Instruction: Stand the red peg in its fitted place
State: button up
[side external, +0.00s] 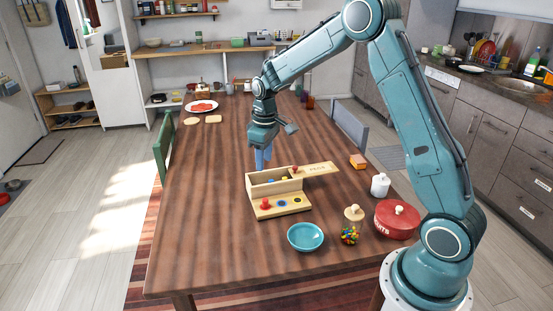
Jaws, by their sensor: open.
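A light wooden box (274,188) stands on the table with its top partly uncovered; small blue and yellow pieces show inside. A pale board (283,212) in front of it has a blue-ringed place (281,203) and a yellow-ringed place (296,200). A red piece (265,204) stands up at the board's left place; it looks like the red peg, but it is too small to tell how deep it sits. My gripper (262,165) points down at the box's back left, open, with its tips partly hidden by the box.
A lettered lid (314,169) with a red knob (294,170) juts right from the box. A teal bowl (306,237), a candy jar (351,228), a red tin (396,222) and a white jar (380,185) stand nearby. The table's left side is clear.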

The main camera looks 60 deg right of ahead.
jog(key=s+a+r+m+t, duration=0.1)
jog(key=s+a+r, duration=0.3)
jog(key=s+r, duration=0.3)
jog(key=s+a+r+t, duration=0.2)
jog(key=s+a+r, duration=0.2)
jog(key=s+r, duration=0.3)
jog(key=s+a+r+m+t, duration=0.1)
jog(key=s+a, duration=0.3)
jog(key=s, duration=1.1)
jog(key=shift+r+t, duration=0.5)
jog(key=shift+r, duration=0.1)
